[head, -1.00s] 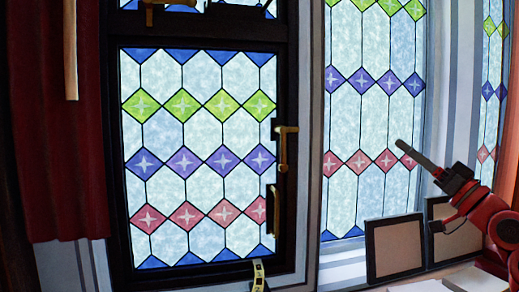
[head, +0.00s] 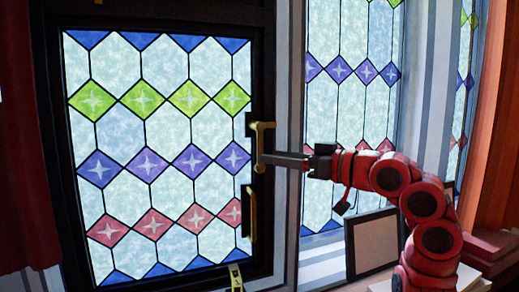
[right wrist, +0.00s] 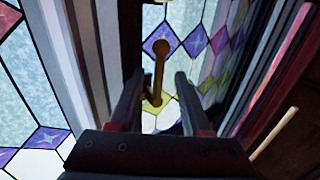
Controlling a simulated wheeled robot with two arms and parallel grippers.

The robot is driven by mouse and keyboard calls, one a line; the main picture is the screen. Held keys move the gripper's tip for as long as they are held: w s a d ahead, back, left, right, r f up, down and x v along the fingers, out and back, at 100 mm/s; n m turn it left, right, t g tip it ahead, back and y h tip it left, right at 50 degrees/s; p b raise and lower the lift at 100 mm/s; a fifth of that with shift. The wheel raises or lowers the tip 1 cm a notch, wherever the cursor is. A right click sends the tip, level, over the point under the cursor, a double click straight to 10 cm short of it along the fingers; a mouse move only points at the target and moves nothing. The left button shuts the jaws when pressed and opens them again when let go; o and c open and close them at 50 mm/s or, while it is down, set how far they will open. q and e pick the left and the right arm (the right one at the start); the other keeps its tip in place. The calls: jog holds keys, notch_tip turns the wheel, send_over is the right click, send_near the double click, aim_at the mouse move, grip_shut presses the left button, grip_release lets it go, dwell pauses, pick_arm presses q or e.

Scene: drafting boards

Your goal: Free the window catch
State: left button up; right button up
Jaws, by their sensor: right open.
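The brass window catch (head: 261,143) is on the right side of the dark window frame, its handle hanging down from a short arm at the top. It also shows in the right wrist view (right wrist: 158,72), a round knob at one end. My right gripper (head: 266,158) reaches in from the right, its fingertips at the catch's handle. In the right wrist view its two fingers (right wrist: 159,78) are open, one on each side of the catch, with a gap visible on both sides. Whether a finger touches it, I cannot tell.
A second brass piece (head: 249,214) is lower on the same frame edge. A dark-framed panel (head: 371,244) leans under the right window. A dark red curtain (head: 22,150) hangs at the left.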

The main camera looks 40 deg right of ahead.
jog(key=x, duration=0.5)
jog(key=shift+p, duration=0.4)
jog(key=shift+s, duration=0.1)
grip_shut()
dwell(0.9)
